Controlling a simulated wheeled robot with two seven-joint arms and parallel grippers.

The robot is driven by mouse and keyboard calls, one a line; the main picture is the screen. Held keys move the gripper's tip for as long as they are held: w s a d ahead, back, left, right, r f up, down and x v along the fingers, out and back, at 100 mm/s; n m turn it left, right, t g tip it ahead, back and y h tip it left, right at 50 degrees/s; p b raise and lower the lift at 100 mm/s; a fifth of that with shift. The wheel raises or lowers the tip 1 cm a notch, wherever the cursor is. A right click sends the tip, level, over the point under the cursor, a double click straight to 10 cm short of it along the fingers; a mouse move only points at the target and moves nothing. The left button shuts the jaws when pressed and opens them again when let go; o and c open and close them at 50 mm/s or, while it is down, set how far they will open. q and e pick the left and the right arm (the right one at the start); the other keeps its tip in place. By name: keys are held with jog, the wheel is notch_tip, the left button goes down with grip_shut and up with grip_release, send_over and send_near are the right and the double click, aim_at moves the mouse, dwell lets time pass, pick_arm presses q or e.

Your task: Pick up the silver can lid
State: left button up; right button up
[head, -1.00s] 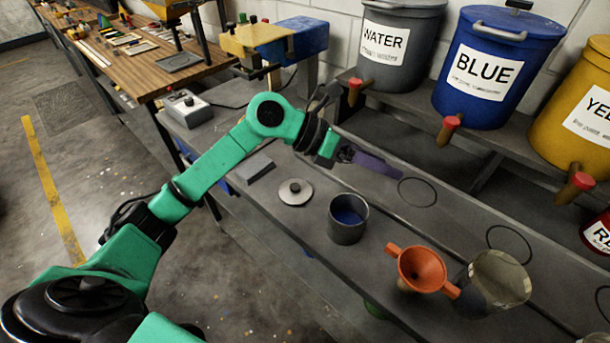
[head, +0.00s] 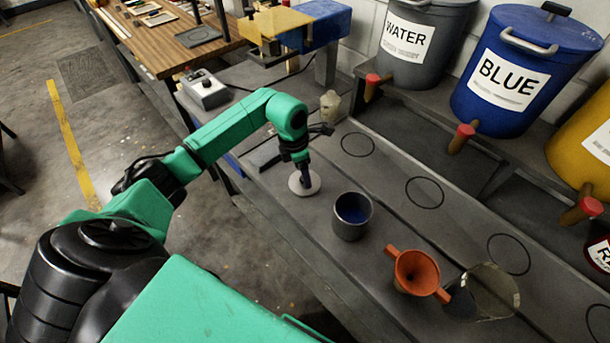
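The silver can lid (head: 313,187) is a round pale grey disc on the grey bench, to the left of the open can. My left gripper (head: 304,183) points straight down over it, with its fingertips at the lid's centre. The fingers cover the lid's knob. They are too small and dark to show whether they are apart or closed on it. The lid appears to rest on the bench. The open grey can (head: 350,228) stands upright with blue inside. My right gripper is not in view.
An orange funnel (head: 416,272) and a clear container (head: 492,292) stand right of the can. WATER (head: 410,42) and BLUE (head: 500,85) buckets with taps stand on the raised shelf behind. A grey control box (head: 205,90) sits further left. The bench behind the can is clear.

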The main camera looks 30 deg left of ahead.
pick_arm(q)
jog(key=shift+d+f, duration=0.15)
jog(key=shift+f, duration=0.6)
jog(key=shift+w, duration=0.1)
grip_shut()
jog(key=shift+r, duration=0.15)
